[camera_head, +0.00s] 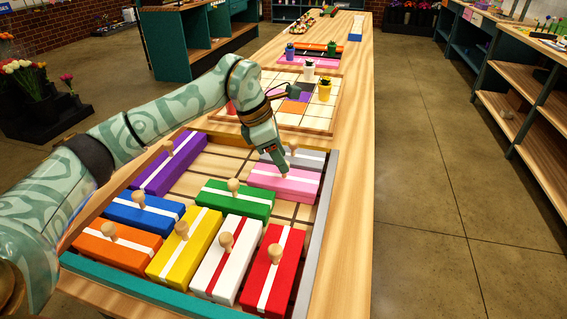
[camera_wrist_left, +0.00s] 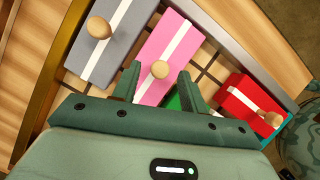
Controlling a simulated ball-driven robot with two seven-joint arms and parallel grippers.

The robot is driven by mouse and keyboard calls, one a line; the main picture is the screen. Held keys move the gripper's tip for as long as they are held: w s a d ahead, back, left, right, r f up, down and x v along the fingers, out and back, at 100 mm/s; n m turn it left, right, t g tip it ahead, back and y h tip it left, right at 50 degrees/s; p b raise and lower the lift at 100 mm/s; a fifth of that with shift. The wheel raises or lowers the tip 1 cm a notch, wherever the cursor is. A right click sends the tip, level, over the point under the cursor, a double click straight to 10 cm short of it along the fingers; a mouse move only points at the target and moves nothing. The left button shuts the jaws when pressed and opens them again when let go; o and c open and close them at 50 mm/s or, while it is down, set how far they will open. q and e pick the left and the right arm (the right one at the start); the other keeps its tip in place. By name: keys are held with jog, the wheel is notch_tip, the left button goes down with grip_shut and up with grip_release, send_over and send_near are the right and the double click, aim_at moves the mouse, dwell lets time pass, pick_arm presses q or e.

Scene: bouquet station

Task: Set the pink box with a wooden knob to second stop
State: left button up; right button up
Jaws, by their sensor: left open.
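The pink box (camera_head: 302,187) with a white stripe and a wooden knob lies in the wooden sliding tray, at its right side, just in front of the grey box (camera_head: 312,159). My left gripper (camera_head: 283,172) is over the pink box, at its knob. In the left wrist view, the pink box (camera_wrist_left: 154,88) shows between my open left gripper's (camera_wrist_left: 160,68) two fingers, with the round wooden knob (camera_wrist_left: 160,69) between the fingertips. A gap shows on both sides of the knob. The fingers hide part of the box. My right gripper is not in view.
The tray also holds purple (camera_head: 170,165), green (camera_head: 234,202), blue (camera_head: 144,211), orange (camera_head: 117,247), yellow (camera_head: 184,247), white (camera_head: 227,260) and red (camera_head: 272,270) knobbed boxes. Bare grid floor (camera_head: 215,160) lies left of the pink box. A tiled board (camera_head: 295,117) with small pots stands beyond the tray.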

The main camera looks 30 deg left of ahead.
aim_at(256, 170)
pick_arm(q)
jog(key=shift+x, duration=0.8)
grip_shut()
jog(key=a+p, duration=0.1)
jog(key=a, duration=0.1)
jog(key=s+a, duration=0.1)
jog(key=a, duration=0.2)
jog(key=s+a+p, duration=0.1)
jog(key=a, duration=0.2)
jog(key=shift+s+a+r+p, duration=0.1)
jog(key=shift+s+r+p, duration=0.05)
jog(key=shift+r+p, duration=0.15)
jog(key=shift+a+f, duration=0.15)
jog(key=shift+a, duration=0.15)
jog(key=shift+d, duration=0.2)
grip_release()
